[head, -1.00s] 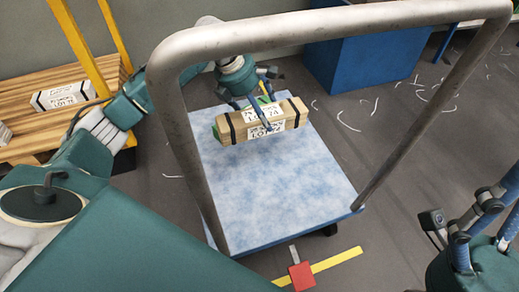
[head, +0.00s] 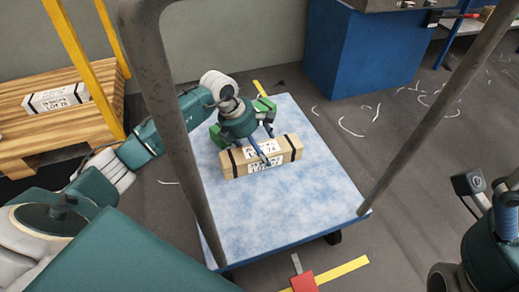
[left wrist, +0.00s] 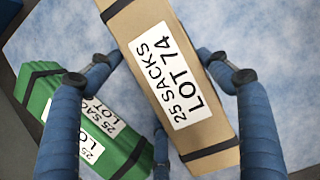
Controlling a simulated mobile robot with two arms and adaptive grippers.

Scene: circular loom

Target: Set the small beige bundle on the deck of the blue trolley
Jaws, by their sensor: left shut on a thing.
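The small beige bundle (head: 240,162), with black straps and white "LOT 74" labels, is held in my left gripper (head: 268,147) low over the blue trolley's mottled blue-white deck (head: 285,215). I cannot tell whether its underside touches the deck. In the left wrist view the beige bundle (left wrist: 170,75) lies between my left fingers, which are shut on it. A green bundle (left wrist: 40,95) with black straps lies beside it on the deck; in the head view my gripper partly hides this green bundle (head: 262,103). My right gripper (head: 485,195) is at the right edge, partly cut off, away from the trolley.
The trolley's grey handle posts (head: 170,110) rise in front of the deck. A wooden pallet (head: 60,135) with a white bundle (head: 58,97) and yellow posts stands at left. A blue cabinet (head: 355,55) stands behind. The front and right of the deck are clear.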

